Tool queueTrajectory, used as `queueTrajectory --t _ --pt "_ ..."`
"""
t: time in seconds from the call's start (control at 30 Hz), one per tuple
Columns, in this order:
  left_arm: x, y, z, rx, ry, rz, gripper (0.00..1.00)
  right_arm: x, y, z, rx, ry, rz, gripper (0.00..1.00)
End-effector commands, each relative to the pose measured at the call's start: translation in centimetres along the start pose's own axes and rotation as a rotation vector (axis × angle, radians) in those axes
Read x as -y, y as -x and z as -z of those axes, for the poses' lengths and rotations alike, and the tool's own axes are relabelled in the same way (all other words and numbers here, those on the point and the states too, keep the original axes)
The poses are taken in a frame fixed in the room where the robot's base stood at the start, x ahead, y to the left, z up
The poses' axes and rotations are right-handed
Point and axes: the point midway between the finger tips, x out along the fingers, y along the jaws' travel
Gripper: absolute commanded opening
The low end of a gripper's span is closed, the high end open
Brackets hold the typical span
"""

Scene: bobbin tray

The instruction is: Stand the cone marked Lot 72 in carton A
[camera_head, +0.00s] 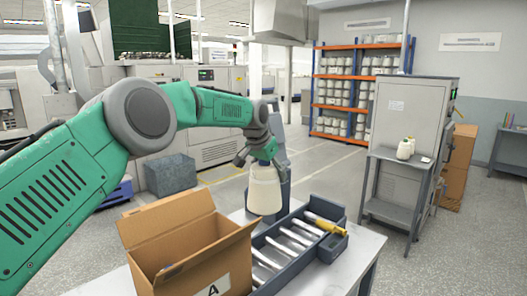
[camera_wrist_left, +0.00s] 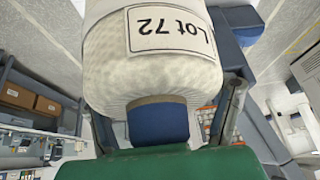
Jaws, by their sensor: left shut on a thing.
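The cone marked Lot 72 (camera_head: 265,192) is cream yarn, hanging upright from my left gripper (camera_head: 262,157) behind carton A. In the left wrist view the cone (camera_wrist_left: 150,70) fills the upper middle, its "Lot 72" label upside down. My left gripper (camera_wrist_left: 165,125) is shut on the cone's blue tube end. Carton A (camera_head: 188,255) is an open brown box with raised flaps at the front edge of the head view, its "A" label partly cut off. The cone is apart from the carton, to its upper right. The carton's floor is mostly hidden. My right gripper is not in view.
A grey tray (camera_head: 338,240) with several pale rods and a yellow-ended piece lies right of the carton on the white table (camera_head: 345,275). A grey post-like device (camera_head: 283,190) stands just behind the cone. A small stand (camera_head: 392,165) with cones is farther right.

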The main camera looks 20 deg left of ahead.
Motion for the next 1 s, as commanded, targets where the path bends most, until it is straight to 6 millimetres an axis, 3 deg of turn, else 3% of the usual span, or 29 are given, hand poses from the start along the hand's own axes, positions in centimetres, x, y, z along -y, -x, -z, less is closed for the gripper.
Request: queueTrajectory --t 0.1,0.37,1.0 --pt "2.2 1.1 0.6 -0.006 -0.013 -0.001 0.17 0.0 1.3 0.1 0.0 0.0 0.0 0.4" --pt "3.4 1.6 -0.1 -0.008 -0.024 -0.002 0.17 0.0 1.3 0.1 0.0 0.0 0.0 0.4" --pt "3.8 4.7 -6.7 -0.009 -0.024 -0.002 0.17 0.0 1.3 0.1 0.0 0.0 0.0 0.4"
